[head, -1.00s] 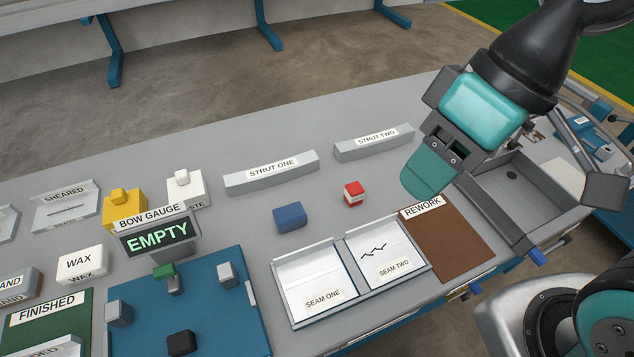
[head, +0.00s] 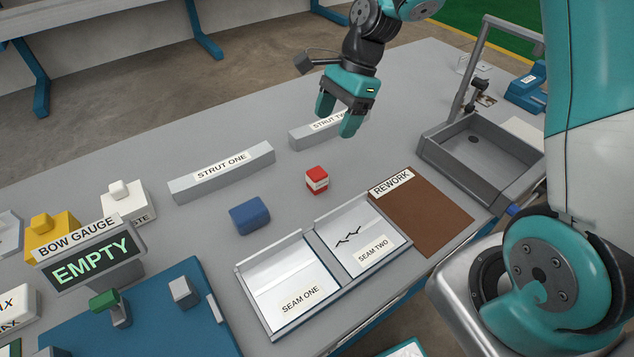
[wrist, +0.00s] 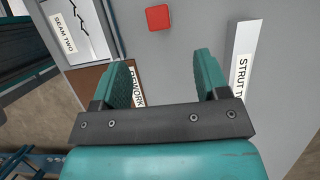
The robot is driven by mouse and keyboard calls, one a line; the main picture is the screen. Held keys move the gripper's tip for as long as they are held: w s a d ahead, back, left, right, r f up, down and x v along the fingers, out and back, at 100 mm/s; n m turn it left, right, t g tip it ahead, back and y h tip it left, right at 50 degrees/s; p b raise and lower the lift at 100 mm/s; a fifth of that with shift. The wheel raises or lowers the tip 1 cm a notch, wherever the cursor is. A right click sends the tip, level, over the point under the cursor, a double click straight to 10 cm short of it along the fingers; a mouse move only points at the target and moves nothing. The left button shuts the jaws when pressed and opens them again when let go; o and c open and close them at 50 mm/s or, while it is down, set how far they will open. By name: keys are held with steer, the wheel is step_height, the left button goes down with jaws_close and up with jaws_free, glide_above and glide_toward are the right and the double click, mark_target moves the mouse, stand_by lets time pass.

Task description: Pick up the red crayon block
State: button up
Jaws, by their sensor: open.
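My gripper (head: 338,118) is above the bench, behind and slightly right of the block, near the strut two bar. Its teal fingers are apart with nothing between them, as the wrist view also shows (wrist: 163,70).
A blue block (head: 249,215) sits left of the red one. The seam tray (head: 287,332) lies in front, with the brown rework mat (head: 430,222) to its right. The strut one bar (head: 222,172) and strut two bar (head: 300,138) stand behind. A grey bin (head: 490,185) is at right.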

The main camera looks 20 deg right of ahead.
mark_target(318, 172)
steer(key=x, duration=0.9)
steer(key=shift+s+a+f, duration=0.1)
steer(key=shift+a+f, duration=0.05)
steer(key=shift+f, duration=0.1)
steer(key=shift+d+x, duration=0.1)
steer(key=shift+x, duration=1.25)
steer(key=shift+d+x, duration=0.15)
steer(key=shift+x, duration=1.2)
steer(key=shift+s+f, duration=0.1)
steer(key=c, duration=1)
